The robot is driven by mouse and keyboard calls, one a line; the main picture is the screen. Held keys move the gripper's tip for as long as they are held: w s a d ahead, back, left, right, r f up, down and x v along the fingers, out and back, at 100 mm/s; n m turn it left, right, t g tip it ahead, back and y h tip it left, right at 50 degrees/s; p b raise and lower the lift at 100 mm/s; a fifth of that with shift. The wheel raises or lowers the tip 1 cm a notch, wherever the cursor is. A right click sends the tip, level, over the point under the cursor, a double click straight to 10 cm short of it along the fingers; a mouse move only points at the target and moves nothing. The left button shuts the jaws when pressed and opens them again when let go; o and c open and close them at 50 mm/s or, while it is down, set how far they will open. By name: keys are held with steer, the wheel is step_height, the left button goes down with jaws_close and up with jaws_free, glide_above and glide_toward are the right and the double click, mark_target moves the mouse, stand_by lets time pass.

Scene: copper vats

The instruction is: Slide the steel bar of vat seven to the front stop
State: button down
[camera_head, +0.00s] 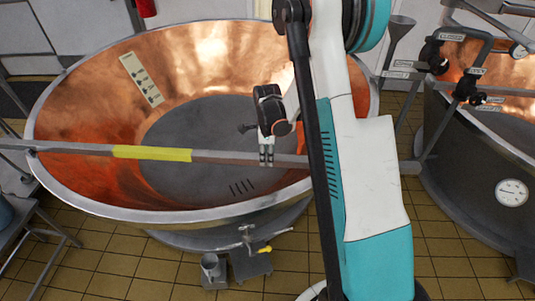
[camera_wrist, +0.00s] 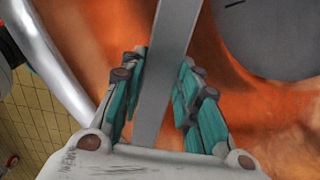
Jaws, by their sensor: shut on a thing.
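The steel bar (camera_head: 70,148) lies across the open top of the copper vat (camera_head: 85,95), over its front half, with a yellow band (camera_head: 152,153) left of the middle. My gripper (camera_head: 266,156) reaches down from above and is shut on the bar, right of the yellow band. In the wrist view the bar (camera_wrist: 172,35) runs between the two teal fingers of my gripper (camera_wrist: 163,72). My arm hides part of the bar on the right. I cannot make out a front stop or a vat number.
A second vat (camera_head: 460,185) with a round dial (camera_head: 512,192) stands at the right, with black-handled pipework above it. A metal stand (camera_head: 30,225) is at the left.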

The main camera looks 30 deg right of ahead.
steer(key=c, duration=1.2)
jaws_free()
steer(key=shift+s+a, duration=0.2)
steer(key=shift+s, duration=0.05)
steer(key=shift+w+d+r, duration=0.1)
steer(key=shift+r, duration=0.35)
step_height(320, 180, up, 11)
